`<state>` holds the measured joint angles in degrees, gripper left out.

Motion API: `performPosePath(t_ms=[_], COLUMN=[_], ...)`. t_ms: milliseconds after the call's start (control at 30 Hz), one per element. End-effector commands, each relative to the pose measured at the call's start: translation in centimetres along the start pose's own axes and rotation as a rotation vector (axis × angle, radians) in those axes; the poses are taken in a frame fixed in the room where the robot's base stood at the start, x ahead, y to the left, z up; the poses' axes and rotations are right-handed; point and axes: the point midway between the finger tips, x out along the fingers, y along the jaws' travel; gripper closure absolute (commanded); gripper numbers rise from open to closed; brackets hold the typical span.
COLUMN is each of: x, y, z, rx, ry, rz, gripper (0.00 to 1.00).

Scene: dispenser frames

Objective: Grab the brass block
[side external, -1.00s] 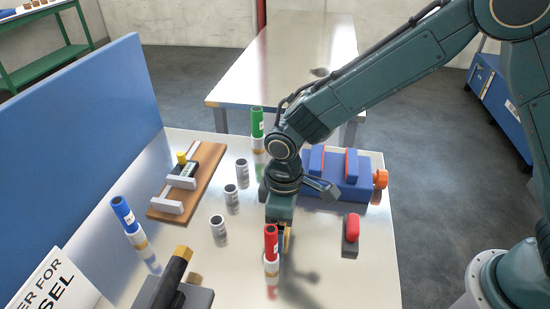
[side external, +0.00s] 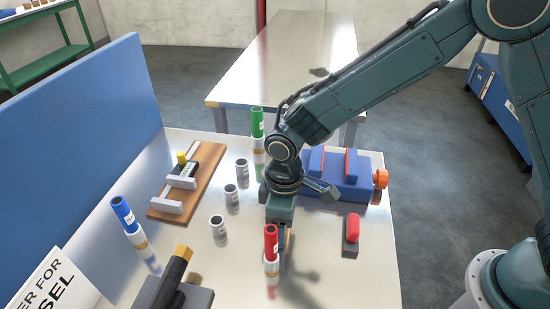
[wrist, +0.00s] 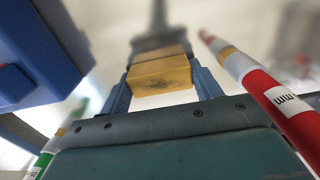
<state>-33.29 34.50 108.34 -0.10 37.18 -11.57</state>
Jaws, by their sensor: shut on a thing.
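The brass block (wrist: 162,78) is a yellow block between the two blue fingers of my gripper (wrist: 160,70) in the wrist view. The fingers are shut on its sides, and its front face has a dark smudge. In the side view my gripper (side external: 283,236) points down, low over the pale table, just behind the red-topped tube. That tube hides much of the fingers, and only a sliver of yellow shows beside it. I cannot tell whether the block touches the table.
The red-topped tube (side external: 271,243) stands close to my gripper. A blue vise (side external: 345,185) and a red-topped grey piece (side external: 351,236) are on the right. A green-topped tube (side external: 257,124) is behind. Several grey cans (side external: 219,230) and a wooden board (side external: 200,185) are left.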

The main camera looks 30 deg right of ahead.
Motion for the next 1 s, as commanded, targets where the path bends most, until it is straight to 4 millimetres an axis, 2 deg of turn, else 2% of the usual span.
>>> performPosePath(t_ms=[267, 467, 667, 1000], x=[-0.5, -2.2, -5.5, -12.8], y=[0.0, 0.0, 0.0, 0.0], z=[-0.1, -0.1, -0.2, -0.1], rx=[0.0, 0.0, 0.0, -0.001], ry=[0.003, 0.004, 0.007, 0.008], rz=[0.001, 0.001, 0.002, 0.003], gripper=[0.7, 0.7, 0.7, 0.7])
